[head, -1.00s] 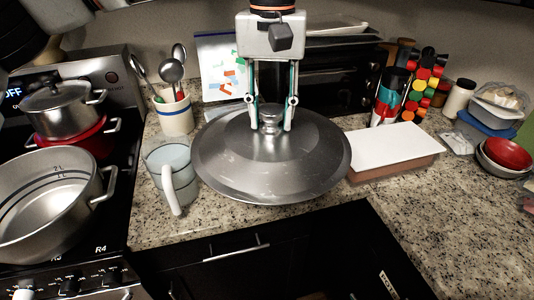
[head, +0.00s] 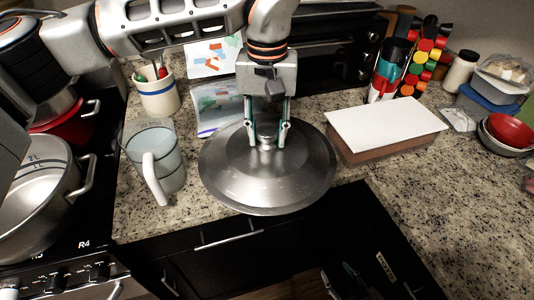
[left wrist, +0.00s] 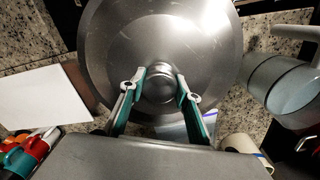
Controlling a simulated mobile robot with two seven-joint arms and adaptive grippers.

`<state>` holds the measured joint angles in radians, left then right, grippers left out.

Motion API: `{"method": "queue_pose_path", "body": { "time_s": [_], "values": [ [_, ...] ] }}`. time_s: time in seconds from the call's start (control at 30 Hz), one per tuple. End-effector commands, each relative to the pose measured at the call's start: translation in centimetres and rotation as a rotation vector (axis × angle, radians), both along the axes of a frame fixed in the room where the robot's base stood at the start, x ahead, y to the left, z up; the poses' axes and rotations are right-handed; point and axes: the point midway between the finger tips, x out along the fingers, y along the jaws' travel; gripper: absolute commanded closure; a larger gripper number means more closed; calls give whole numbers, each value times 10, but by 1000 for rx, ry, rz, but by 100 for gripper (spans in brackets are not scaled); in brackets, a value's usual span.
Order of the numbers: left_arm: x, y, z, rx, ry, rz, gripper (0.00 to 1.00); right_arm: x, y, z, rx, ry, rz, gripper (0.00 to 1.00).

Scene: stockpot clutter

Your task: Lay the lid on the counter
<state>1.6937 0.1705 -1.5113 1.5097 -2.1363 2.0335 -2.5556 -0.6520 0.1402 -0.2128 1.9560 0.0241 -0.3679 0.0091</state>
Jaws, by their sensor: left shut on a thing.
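The large round metal lid (head: 230,180) is roughly level over the counter (head: 440,200), between the mug and the white-topped box. Its front rim overlaps the counter's front edge in the head view. I cannot tell whether its underside touches the counter. My left gripper (head: 268,142) points down from above and is shut on the lid's round knob. In the left wrist view, the fingers (left wrist: 160,90) hold the knob from both sides, with the lid (left wrist: 200,40) beyond.
A translucent mug (head: 155,160) stands close left of the lid, and a utensil crock (head: 158,95) behind it. A box with a white top (head: 385,130) is close on the right. A large open pot (head: 40,185) sits on the stove. Counter at the front right is clear.

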Motion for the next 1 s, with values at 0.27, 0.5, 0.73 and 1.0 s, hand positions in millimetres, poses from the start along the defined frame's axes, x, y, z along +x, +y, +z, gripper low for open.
{"method": "queue_pose_path", "body": {
  "time_s": [0.27,0.5,0.73,1.0],
  "values": [
    [0,0,-27,-1,-1,1,100,5,1,8,2,-15,0,60],
    [-1,0,-54,-1,2,1,100,5,1,10,3,-16,0,60],
    [1,0,-64,-1,-2,1,100,4,0,7,1,-11,-1,60],
    [0,0,-67,0,-1,1,55,3,0,4,1,-6,-1,60]
  ]
}}
